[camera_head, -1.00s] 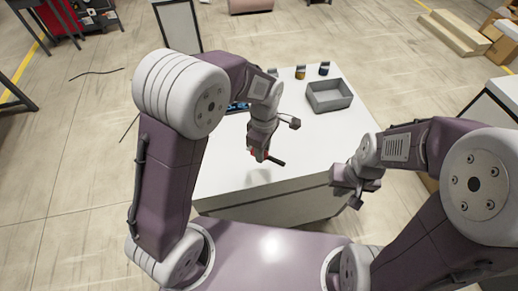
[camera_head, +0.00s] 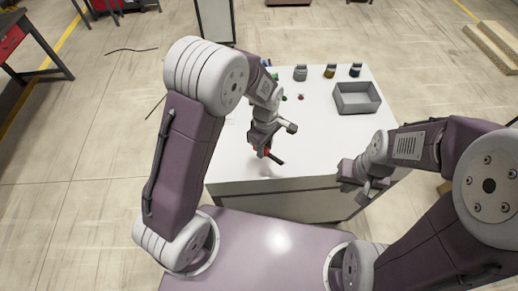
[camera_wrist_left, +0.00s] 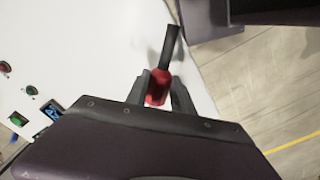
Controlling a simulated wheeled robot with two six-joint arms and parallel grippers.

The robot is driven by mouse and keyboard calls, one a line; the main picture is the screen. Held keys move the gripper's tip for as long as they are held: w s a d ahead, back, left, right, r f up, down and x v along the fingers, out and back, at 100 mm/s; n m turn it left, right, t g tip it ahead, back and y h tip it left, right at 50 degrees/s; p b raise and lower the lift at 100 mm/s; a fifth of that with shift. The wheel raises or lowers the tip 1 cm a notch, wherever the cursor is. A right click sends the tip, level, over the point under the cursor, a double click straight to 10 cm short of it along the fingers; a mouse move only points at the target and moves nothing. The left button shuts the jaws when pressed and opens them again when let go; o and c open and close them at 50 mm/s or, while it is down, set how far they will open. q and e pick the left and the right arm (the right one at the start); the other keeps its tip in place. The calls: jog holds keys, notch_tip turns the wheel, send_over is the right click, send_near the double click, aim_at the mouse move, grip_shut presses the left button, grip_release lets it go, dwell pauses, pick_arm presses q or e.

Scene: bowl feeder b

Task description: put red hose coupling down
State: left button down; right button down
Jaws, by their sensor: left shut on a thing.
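The red hose coupling (camera_wrist_left: 157,89) is between the fingers of my left gripper (camera_wrist_left: 158,95) in the left wrist view, with its black end (camera_wrist_left: 170,45) sticking out past the fingertips. In the head view my left gripper (camera_head: 265,150) is shut on it, near the front edge of the white bench (camera_head: 318,135). The coupling's black end (camera_head: 277,160) points down and to the right. A faint shadow lies on the bench near it, and it looks held a little above the top. My right gripper (camera_head: 357,180) is by the bench's front right; its finger opening is unclear.
A grey open bin (camera_head: 358,98) stands at the bench's back right. Three small jars stand along the back edge, such as the grey one (camera_head: 300,73). The bench's middle is clear.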

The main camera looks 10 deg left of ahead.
aim_at(255, 157)
pick_arm(q)
jog(key=a, duration=0.1)
jog(key=w+a+f, duration=0.2)
jog(key=shift+a+f, duration=0.2)
jog(key=shift+a, duration=0.1)
jog(key=f, duration=0.1)
jog(key=f+p, duration=0.1)
jog(key=f, duration=0.1)
jog(key=shift+s+f, duration=0.2)
jog(key=shift+f, duration=0.05)
jog(key=shift+w+f, duration=0.15)
jog(key=shift+f, duration=0.15)
jog(key=c, duration=1.1)
grip_release()
jog(key=shift+f, duration=0.1)
